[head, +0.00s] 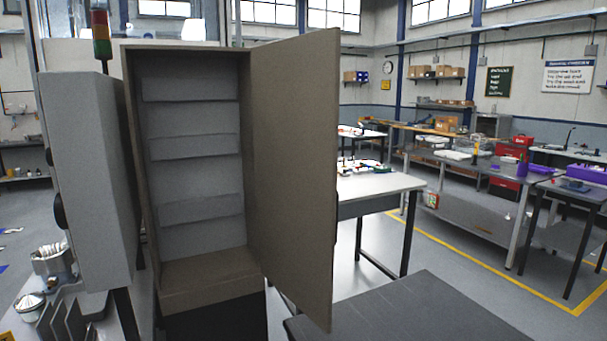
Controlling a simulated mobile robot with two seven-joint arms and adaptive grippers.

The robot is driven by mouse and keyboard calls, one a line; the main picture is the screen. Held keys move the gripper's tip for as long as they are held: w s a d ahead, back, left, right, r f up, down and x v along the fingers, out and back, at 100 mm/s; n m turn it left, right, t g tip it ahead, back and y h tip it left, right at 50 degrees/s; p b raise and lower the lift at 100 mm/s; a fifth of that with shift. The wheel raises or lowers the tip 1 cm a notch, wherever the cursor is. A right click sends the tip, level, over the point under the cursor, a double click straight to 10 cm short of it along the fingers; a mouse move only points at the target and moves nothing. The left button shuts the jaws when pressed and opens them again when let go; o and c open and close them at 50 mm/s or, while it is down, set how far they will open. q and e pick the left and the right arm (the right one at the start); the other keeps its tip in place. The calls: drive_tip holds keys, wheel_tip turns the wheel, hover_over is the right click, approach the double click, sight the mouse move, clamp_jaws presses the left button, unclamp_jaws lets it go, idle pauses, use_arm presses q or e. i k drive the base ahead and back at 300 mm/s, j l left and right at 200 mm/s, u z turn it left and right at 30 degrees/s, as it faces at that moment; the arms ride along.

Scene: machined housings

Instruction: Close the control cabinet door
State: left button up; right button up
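The control cabinet (190,285) stands upright left of the middle in the head view, a tall grey-brown box on a dark base. Its inside is empty apart from several pale horizontal strips on the back wall. Its door (295,160) is open, hinged on the cabinet's right side and swung out toward me and to the right. The door's inner face shows; a handle on its outer side is mostly hidden, with only a small bump at the right edge. Neither of my grippers shows in this view.
A grey box (90,170) with dark round parts stands close left of the cabinet, near a signal light (101,35). A dark table top (410,310) lies at front right, near the door's lower edge. A white workbench (375,186) stands behind the door.

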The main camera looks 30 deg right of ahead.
sight(295, 80)
drive_tip(key=k+l+u, duration=0.1)
drive_tip(key=l, duration=0.35)
drive_tip(key=k+l, duration=0.1)
drive_tip(key=l, duration=0.3)
drive_tip(key=k+l+u, duration=0.15)
drive_tip(key=l, duration=0.3)
drive_tip(key=l+u, duration=0.1)
drive_tip(key=l, duration=0.35)
drive_tip(key=k+l, duration=0.2)
drive_tip(key=l, duration=0.2)
drive_tip(key=i+u, duration=0.05)
